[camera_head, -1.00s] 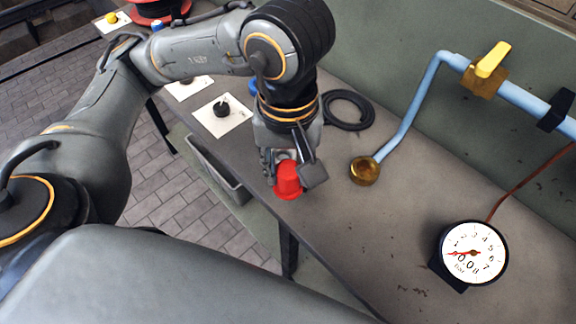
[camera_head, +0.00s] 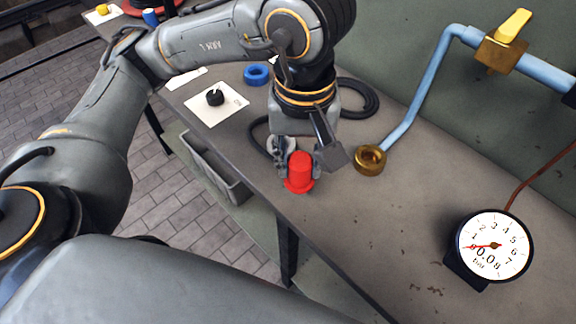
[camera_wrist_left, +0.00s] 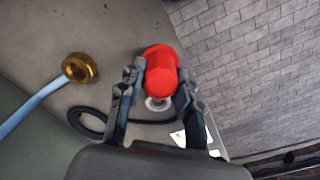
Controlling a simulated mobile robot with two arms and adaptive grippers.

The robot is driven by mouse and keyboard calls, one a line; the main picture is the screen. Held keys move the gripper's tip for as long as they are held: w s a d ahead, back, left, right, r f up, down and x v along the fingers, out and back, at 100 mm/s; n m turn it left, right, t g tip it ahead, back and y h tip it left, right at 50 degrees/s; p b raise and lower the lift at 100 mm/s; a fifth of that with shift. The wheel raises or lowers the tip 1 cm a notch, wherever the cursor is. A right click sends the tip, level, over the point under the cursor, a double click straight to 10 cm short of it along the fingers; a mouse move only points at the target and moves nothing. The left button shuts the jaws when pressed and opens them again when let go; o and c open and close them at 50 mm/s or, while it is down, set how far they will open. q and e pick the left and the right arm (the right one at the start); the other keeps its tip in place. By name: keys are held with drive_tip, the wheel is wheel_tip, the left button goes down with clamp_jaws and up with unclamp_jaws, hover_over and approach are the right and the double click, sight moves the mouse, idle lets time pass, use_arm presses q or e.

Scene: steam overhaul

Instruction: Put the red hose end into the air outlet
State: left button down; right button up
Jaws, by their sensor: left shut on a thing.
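The red hose end (camera_head: 300,171) is a short red cylinder with a wider rim. My left gripper (camera_head: 304,166) is shut on it and holds it over the front part of the bench. In the left wrist view the red hose end (camera_wrist_left: 161,75) sits between the two fingers of my left gripper (camera_wrist_left: 160,88). The air outlet, a brass cup (camera_head: 369,160) on the end of a light blue pipe, is to the right of the hose end, apart from it. It also shows in the left wrist view (camera_wrist_left: 79,68). My right gripper is not in view.
A black hose (camera_head: 358,98) lies coiled on the bench behind my left gripper. A pressure gauge (camera_head: 494,246) stands at the right. A yellow valve handle (camera_head: 513,25) is on the pipe. A grey bin (camera_head: 213,165) is below the bench.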

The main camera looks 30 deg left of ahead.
use_arm(q)
drive_tip(key=w+d+b, duration=0.3)
drive_tip(key=w+d, duration=0.2)
drive_tip(key=w, duration=0.3)
drive_tip(key=shift+w, duration=0.15)
drive_tip(key=w+d, duration=0.4)
drive_tip(key=w, duration=0.2)
drive_tip(key=shift+w, duration=0.3)
drive_tip(key=shift+f+b, duration=0.6)
drive_tip(key=shift+f, duration=0.1)
drive_tip(key=shift+f+b, duration=0.85)
drive_tip(key=shift+f, duration=0.2)
drive_tip(key=shift+f, duration=0.1)
